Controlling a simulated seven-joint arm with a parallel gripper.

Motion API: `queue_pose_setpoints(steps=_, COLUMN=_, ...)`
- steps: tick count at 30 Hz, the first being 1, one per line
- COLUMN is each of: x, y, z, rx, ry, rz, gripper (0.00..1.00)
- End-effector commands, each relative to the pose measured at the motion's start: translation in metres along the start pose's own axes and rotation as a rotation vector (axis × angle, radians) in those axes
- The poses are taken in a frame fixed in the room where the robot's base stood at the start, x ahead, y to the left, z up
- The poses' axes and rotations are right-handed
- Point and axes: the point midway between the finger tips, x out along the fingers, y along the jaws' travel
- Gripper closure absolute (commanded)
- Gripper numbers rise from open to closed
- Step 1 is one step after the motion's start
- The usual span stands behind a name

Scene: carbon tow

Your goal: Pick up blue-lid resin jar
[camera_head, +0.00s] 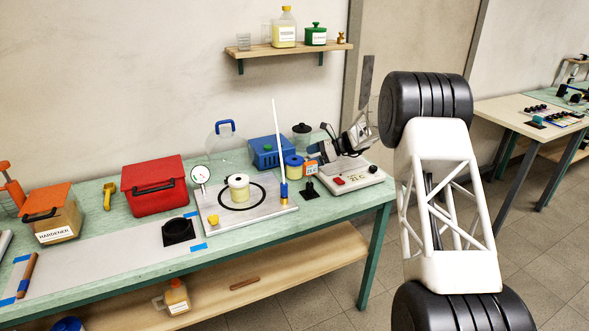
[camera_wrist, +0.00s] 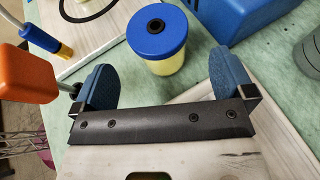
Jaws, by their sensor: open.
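The blue-lid resin jar (camera_wrist: 157,38) stands upright on the green bench, its yellowish body showing below a blue lid with a dark centre. It also shows in the head view (camera_head: 294,168), in front of a blue box. My gripper (camera_wrist: 163,80) is open, with its two blue pads apart and nothing between them. The jar lies just beyond the fingertips in the wrist view, roughly centred between them and apart from both pads. In the head view my gripper (camera_head: 317,152) is to the right of the jar, reaching in over the heater unit.
An orange-topped item (camera_wrist: 22,78) stands close to the left pad. A blue box (camera_wrist: 240,15) and a grey jar (camera_wrist: 309,55) lie beyond the right pad. The heater unit (camera_head: 350,180) is under my gripper.

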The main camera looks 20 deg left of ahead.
Motion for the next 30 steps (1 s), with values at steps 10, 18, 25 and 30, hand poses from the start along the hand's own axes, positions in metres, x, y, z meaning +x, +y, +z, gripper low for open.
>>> queue_pose_setpoints(steps=10, x=0.017, y=0.000, z=0.000, rx=-0.001, ry=0.000, rz=0.000, gripper=0.00)
queue_pose_setpoints(steps=18, x=0.018, y=0.001, z=0.000, rx=0.000, ry=0.001, rz=0.000, gripper=0.00)
queue_pose_setpoints(steps=25, x=0.038, y=0.002, z=-0.001, rx=0.000, ry=0.001, rz=0.001, gripper=0.00)
queue_pose_setpoints(steps=30, x=0.057, y=0.003, z=-0.001, rx=0.000, ry=0.001, rz=0.002, gripper=0.00)
